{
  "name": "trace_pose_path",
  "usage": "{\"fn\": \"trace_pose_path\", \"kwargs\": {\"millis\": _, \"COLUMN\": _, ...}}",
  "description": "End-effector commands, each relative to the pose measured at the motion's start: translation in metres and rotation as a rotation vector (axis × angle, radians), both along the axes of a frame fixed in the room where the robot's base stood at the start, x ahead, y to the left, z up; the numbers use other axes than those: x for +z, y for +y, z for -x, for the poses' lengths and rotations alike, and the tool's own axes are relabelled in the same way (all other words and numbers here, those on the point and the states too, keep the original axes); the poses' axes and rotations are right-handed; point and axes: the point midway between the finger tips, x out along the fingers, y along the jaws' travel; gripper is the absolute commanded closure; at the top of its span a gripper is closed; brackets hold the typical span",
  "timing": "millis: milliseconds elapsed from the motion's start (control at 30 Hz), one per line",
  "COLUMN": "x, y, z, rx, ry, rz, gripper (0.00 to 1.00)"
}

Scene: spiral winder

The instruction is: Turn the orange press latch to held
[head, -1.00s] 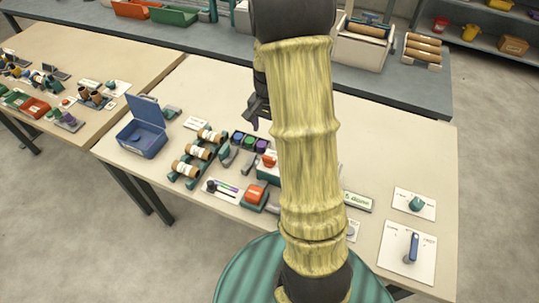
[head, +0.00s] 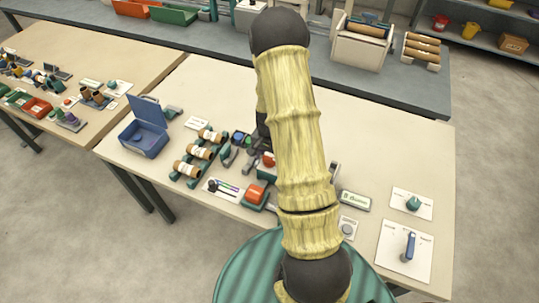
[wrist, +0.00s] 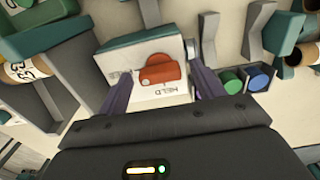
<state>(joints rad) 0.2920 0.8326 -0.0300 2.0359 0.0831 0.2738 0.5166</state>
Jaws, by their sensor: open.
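The orange press latch (wrist: 162,72) sits on a white plate (wrist: 175,99) with a teal edge, in the upper middle of the wrist view. Its bar lies crosswise, its end towards a small label at the plate's left; the word HELD is printed on the plate's near side. In the head view the latch (head: 268,160) shows partly beside my arm. My gripper (wrist: 160,74) is open, with one dark finger on each side of the latch. I cannot tell whether either finger touches it. In the head view the fingers are hidden behind my arm.
Green (wrist: 230,81) and blue (wrist: 258,79) round buttons stand close right of the right finger. A rack of spools (head: 199,152) and an open blue box (head: 146,131) stand to the left. A separate orange-topped unit (head: 255,193) stands nearer. The table's back is clear.

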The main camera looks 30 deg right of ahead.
Motion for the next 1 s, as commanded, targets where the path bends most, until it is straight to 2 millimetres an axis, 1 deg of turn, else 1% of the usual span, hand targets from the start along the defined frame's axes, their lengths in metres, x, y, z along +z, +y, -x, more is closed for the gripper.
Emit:
{"fn": "trace_pose_path", "kwargs": {"millis": 200, "x": -0.0005, "y": 0.0, "z": -0.0001, "rx": 0.0, "ry": 0.0, "rz": 0.0, "gripper": 0.33}}
{"fn": "trace_pose_path", "kwargs": {"millis": 233, "x": -0.0004, "y": 0.0, "z": -0.0001, "rx": 0.0, "ry": 0.0, "rz": 0.0, "gripper": 0.35}}
{"fn": "trace_pose_path", "kwargs": {"millis": 300, "x": -0.0004, "y": 0.0, "z": -0.0001, "rx": 0.0, "ry": 0.0, "rz": 0.0, "gripper": 0.48}}
{"fn": "trace_pose_path", "kwargs": {"millis": 367, "x": -0.0003, "y": -0.0001, "z": -0.0001, "rx": 0.0, "ry": 0.0, "rz": 0.0, "gripper": 0.6}}
{"fn": "trace_pose_path", "kwargs": {"millis": 400, "x": -0.0003, "y": -0.0001, "z": -0.0001, "rx": 0.0, "ry": 0.0, "rz": 0.0, "gripper": 0.68}}
{"fn": "trace_pose_path", "kwargs": {"millis": 433, "x": -0.0003, "y": -0.0001, "z": -0.0001, "rx": 0.0, "ry": 0.0, "rz": 0.0, "gripper": 0.74}}
{"fn": "trace_pose_path", "kwargs": {"millis": 467, "x": -0.0003, "y": -0.0001, "z": -0.0001, "rx": 0.0, "ry": 0.0, "rz": 0.0, "gripper": 0.77}}
{"fn": "trace_pose_path", "kwargs": {"millis": 767, "x": -0.0003, "y": -0.0002, "z": -0.0001, "rx": 0.02, "ry": 0.0, "rz": 0.0, "gripper": 0.77}}
{"fn": "trace_pose_path", "kwargs": {"millis": 1000, "x": -0.0008, "y": -0.0003, "z": -0.0002, "rx": 0.107, "ry": 0.0, "rz": 0.0, "gripper": 0.77}}
